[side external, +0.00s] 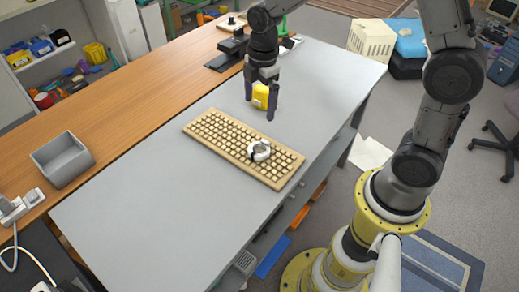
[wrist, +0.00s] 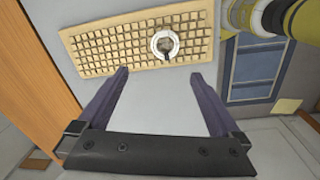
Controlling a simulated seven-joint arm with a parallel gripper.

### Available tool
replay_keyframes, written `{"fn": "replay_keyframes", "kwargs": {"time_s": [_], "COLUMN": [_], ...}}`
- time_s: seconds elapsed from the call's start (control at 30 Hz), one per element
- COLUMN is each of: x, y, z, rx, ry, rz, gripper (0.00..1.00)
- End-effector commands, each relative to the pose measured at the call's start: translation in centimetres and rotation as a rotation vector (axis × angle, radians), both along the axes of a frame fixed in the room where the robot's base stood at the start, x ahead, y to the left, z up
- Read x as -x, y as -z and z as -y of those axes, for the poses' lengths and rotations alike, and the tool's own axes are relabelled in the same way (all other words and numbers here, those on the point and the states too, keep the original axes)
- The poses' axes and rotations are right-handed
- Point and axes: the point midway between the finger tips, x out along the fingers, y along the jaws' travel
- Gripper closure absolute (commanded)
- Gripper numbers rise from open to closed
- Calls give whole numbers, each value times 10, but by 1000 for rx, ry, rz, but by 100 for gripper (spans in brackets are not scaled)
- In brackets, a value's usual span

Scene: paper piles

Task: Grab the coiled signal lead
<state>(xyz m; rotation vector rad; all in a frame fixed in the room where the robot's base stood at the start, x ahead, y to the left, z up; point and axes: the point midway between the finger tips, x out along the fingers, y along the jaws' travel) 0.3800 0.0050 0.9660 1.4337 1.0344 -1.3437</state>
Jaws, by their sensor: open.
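The coiled signal lead (side external: 260,154) is a small white ring-shaped coil lying on a beige keyboard (side external: 222,134), toward the keyboard's right end. In the wrist view the coil (wrist: 163,33) shows whole, beyond my fingertips and right of the middle of the keyboard (wrist: 90,48). My gripper (side external: 260,110) points down above the table, behind the keyboard and apart from the coil. Its two dark fingers (wrist: 159,73) are spread with nothing between them in the wrist view. A yellow object (side external: 260,96) shows between the fingers in the side view; its distance from them is unclear.
The keyboard lies on a grey table (side external: 140,205) with free room around it. A wooden bench (side external: 125,95) runs along the table's far side, with a grey bin (side external: 62,160) on it. A dark device (side external: 228,52) stands at the back.

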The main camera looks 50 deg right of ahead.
Motion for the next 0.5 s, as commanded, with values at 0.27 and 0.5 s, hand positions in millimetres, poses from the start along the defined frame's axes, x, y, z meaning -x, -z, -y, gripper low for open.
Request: {"fn": "replay_keyframes", "kwargs": {"time_s": [0.27, 0.5], "x": [6, 6], "y": [38, 83], "z": [-1, 0], "rx": [1, 1], "ry": [1, 2], "rz": [-71, -71], "gripper": [0, 0]}}
